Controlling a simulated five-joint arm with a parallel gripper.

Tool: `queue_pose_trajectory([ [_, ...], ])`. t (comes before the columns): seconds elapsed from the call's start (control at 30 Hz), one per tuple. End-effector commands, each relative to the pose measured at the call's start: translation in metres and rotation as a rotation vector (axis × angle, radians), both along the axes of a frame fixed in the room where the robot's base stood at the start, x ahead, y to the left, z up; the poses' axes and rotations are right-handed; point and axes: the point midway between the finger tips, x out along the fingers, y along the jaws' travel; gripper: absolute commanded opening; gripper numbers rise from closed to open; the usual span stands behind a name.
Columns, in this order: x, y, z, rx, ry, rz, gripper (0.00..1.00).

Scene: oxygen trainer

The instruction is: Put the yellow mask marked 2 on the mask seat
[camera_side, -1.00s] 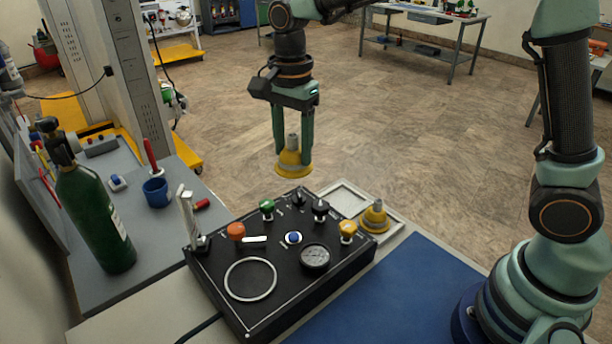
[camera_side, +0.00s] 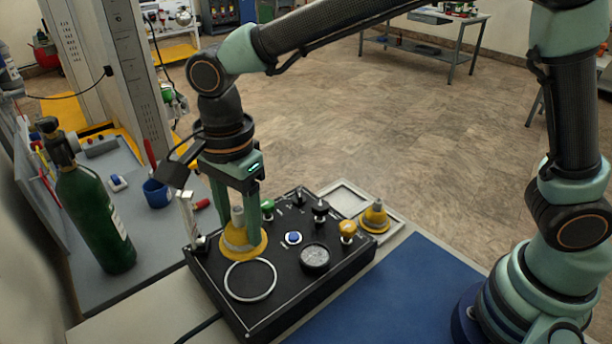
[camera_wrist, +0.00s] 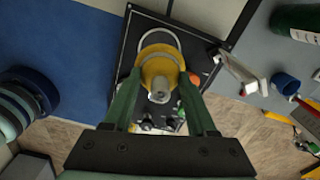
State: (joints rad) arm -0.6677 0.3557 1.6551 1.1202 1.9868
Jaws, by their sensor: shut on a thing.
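My gripper (camera_side: 240,205) is shut on a yellow mask (camera_side: 243,244) with a grey stem. The mask hangs upright over the black panel, near the mask seat, a pale ring (camera_side: 250,281) on the panel. In the side view the mask overlaps the far edge of the ring. In the wrist view the mask (camera_wrist: 159,69) sits between the fingers (camera_wrist: 160,100), and part of the ring (camera_wrist: 160,34) shows beyond it. No number can be read on the mask. A second yellow mask (camera_side: 375,217) stands in the tray at the right.
The black panel (camera_side: 290,284) carries knobs, a blue button (camera_side: 293,238), a gauge (camera_side: 315,257) and an upright metal lever (camera_side: 190,221) close to my gripper. The white tray (camera_side: 345,200) has one empty compartment. A green bottle (camera_side: 92,215) stands left. The blue mat (camera_side: 410,295) is clear.

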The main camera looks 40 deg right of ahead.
Motion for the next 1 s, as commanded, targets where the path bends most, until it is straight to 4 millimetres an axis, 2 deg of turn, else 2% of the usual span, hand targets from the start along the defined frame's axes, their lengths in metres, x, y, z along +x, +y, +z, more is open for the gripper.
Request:
queue_pose_trajectory([
  [0.6,0.0,0.0,-0.046,-0.001,0.002,0.0,0.0],
  [1.0,0.0,0.0,-0.05,0.0,0.0,0.0,0.0],
])
